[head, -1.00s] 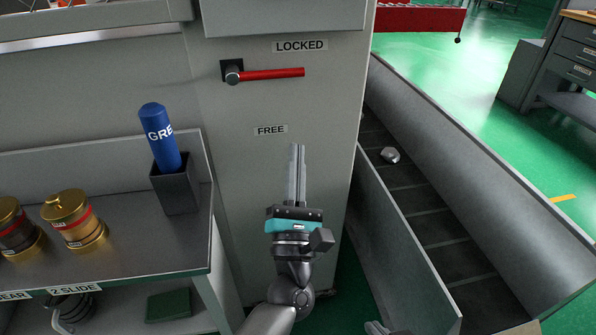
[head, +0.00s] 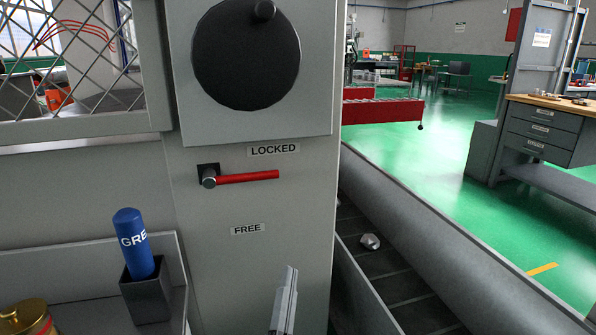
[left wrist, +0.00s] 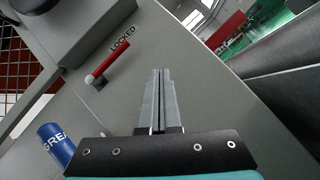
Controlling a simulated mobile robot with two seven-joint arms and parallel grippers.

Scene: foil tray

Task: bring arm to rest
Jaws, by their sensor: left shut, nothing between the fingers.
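My left gripper (head: 287,283) is at the bottom middle of the head view, in front of the grey cabinet (head: 200,270). Its fingers are shut together with nothing between them. The left wrist view shows the same closed fingers (left wrist: 158,85) pointing up along the cabinet face. A red lever (head: 247,177) lies level beside the LOCKED label (head: 273,150), above the FREE label (head: 248,229). The gripper is below and right of the lever, apart from it. My right gripper is not in view.
A blue grease tube (head: 132,245) stands in a dark holder (head: 147,298) on the left shelf. A brass-lidded container (head: 30,318) is at the lower left. A conveyor trough (head: 440,250) with a small silvery piece (head: 370,241) runs at the right. Green floor lies beyond.

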